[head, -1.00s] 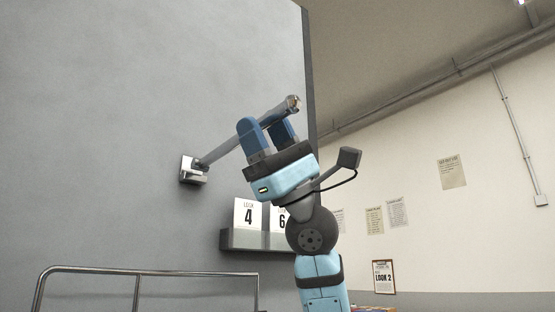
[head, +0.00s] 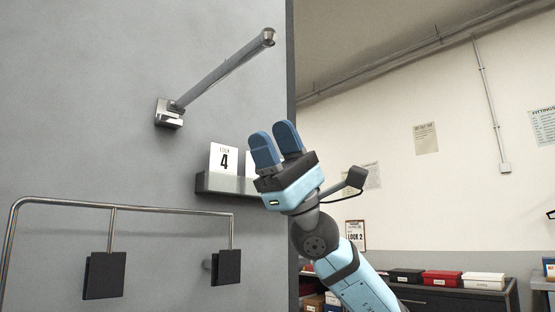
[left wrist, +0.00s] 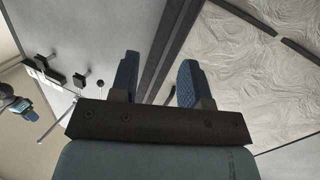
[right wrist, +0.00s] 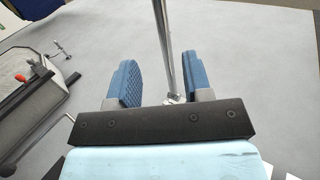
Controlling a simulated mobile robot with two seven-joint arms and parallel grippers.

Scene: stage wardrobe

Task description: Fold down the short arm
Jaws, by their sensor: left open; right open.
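The short arm (head: 222,72) is a grey metal bar on a wall bracket (head: 169,113). It slants up and right from the bracket to a free, rounded end. My right gripper (head: 276,136) is open and empty, fingers up, below the bar's free end and apart from it. In the right wrist view the bar (right wrist: 164,40) shows beyond the gap between the open fingers (right wrist: 161,70). My left gripper (left wrist: 157,75) shows only in its own wrist view, open with nothing between its fingers.
A bent chrome rail (head: 120,207) with dark pads (head: 104,275) stands at lower left. A wall ledge (head: 222,184) with number cards (head: 223,161) is just left of my right gripper. The panel's edge (head: 290,60) is to the right. Boxes (head: 442,277) stand on a far cabinet.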

